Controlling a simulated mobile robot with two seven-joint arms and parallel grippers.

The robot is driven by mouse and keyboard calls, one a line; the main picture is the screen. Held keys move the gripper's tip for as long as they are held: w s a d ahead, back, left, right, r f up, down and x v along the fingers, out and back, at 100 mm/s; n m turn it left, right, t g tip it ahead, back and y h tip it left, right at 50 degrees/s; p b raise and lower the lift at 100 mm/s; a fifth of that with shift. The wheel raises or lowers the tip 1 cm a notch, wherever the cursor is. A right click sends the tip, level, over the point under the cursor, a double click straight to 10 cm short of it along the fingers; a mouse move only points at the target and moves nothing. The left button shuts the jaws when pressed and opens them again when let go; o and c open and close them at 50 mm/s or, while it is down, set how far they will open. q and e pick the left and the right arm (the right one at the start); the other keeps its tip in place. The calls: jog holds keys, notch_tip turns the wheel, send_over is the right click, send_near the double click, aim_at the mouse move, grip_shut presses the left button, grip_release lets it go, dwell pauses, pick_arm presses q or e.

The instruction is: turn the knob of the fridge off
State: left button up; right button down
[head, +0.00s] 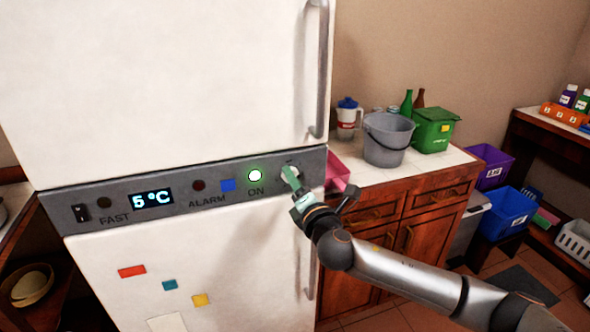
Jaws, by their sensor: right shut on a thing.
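The white fridge (160,80) fills the left of the head view, with a grey control panel (225,200) across its middle. The knob (289,172) is at the right end of the panel. My left gripper is not in view.
A vertical door handle (321,70) is above the knob. A counter with a grey bucket (388,140) and green bin (434,130) stands right.

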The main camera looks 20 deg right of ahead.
pick_arm(q)
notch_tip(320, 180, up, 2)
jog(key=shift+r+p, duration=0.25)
jog(key=shift+p, duration=0.7)
pick_arm(e)
jog(key=n, duration=1.1)
jog(key=shift+n, duration=0.5)
jog(key=shift+c, duration=1.8)
grip_release()
jog(key=shift+a, duration=0.1)
pick_arm(q)
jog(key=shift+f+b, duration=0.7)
jog(key=shift+b, duration=0.05)
pick_arm(e)
jog(key=s, duration=1.2)
jog(key=shift+s+d, duration=0.25)
